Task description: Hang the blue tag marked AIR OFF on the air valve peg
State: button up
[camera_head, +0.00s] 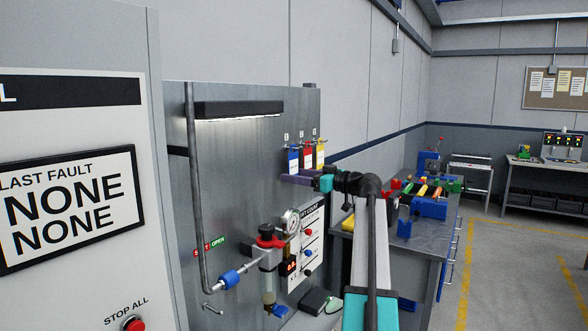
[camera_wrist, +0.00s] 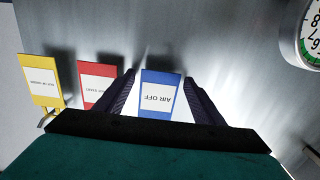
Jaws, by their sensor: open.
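The blue AIR OFF tag (camera_head: 293,160) hangs on the upper part of the grey panel, leftmost of three tags. My gripper (camera_head: 286,180) is at its lower part. In the wrist view the blue tag (camera_wrist: 161,92) appears upside down between the two dark fingers of my gripper (camera_wrist: 159,78). The fingers are open, with a gap showing on each side of the tag. On the panel below, a pipe carries a blue fitting (camera_head: 230,278) near a SHUT/OPEN label (camera_head: 208,245). A small bare peg (camera_head: 213,309) sticks out below that fitting.
A red tag (camera_wrist: 97,82) and a yellow tag (camera_wrist: 41,80) hang close beside the blue one. A pressure gauge (camera_head: 291,222) and a red-topped regulator (camera_head: 268,240) stick out from the panel below my arm. A workbench (camera_head: 390,250) stands behind my arm.

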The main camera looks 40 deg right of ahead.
jog(key=c, duration=0.8)
jog(key=shift+r+b, duration=0.35)
jog(key=shift+b, duration=0.1)
jog(key=shift+b+v, duration=0.6)
jog(key=shift+v, duration=0.2)
dwell(0.4)
jog(key=shift+s+d+r+b, duration=0.15)
jog(key=shift+s+r+b, duration=0.1)
jog(key=shift+s, duration=0.25)
jog(key=shift+s+d+r+b, duration=0.1)
jog(key=shift+s+r, duration=0.15)
jog(key=shift+s, duration=0.3)
dwell(0.8)
jog(key=shift+b+v, duration=1)
jog(key=shift+v, duration=1.2)
dwell(1.1)
